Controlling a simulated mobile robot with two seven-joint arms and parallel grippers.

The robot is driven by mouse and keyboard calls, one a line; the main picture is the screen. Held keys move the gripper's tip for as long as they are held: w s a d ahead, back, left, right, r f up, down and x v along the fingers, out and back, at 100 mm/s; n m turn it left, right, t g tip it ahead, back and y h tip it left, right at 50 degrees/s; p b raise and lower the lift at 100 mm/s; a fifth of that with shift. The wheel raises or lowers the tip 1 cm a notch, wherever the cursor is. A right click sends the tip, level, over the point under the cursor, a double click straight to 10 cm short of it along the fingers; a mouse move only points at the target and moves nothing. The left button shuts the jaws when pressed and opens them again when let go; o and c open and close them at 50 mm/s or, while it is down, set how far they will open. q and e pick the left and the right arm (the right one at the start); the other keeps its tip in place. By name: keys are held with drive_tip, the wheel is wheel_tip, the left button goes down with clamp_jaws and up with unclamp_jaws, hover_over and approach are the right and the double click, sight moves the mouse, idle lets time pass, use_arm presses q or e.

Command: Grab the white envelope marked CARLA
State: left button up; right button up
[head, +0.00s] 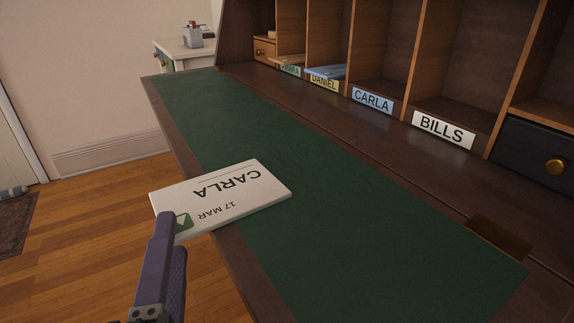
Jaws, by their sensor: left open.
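The white envelope marked CARLA (248,194) lies on the green desk mat, its writing upside down to me, with "17 MAR" and a green stamp. Its near left end juts out past the desk's front edge, over the floor. My left gripper (170,232) is open at that jutting end. One finger overlaps the envelope's near corner in the picture; the other finger shows lower, partly hidden. I cannot tell whether the fingers touch the envelope. My right gripper is not in view.
The green mat (345,235) is otherwise clear. Behind it stand pigeonholes labelled DANIEL (324,83), CARLA (372,101) and BILLS (443,130); the CARLA one looks empty. A dark drawer (535,155) is at right. A white cabinet (184,55) stands beyond the desk.

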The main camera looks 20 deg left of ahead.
sight(179, 186)
use_arm(q)
drive_tip(key=x, duration=0.8)
drive_tip(key=shift+a+r, duration=0.1)
drive_tip(key=shift+r, duration=0.2)
clamp_jaws()
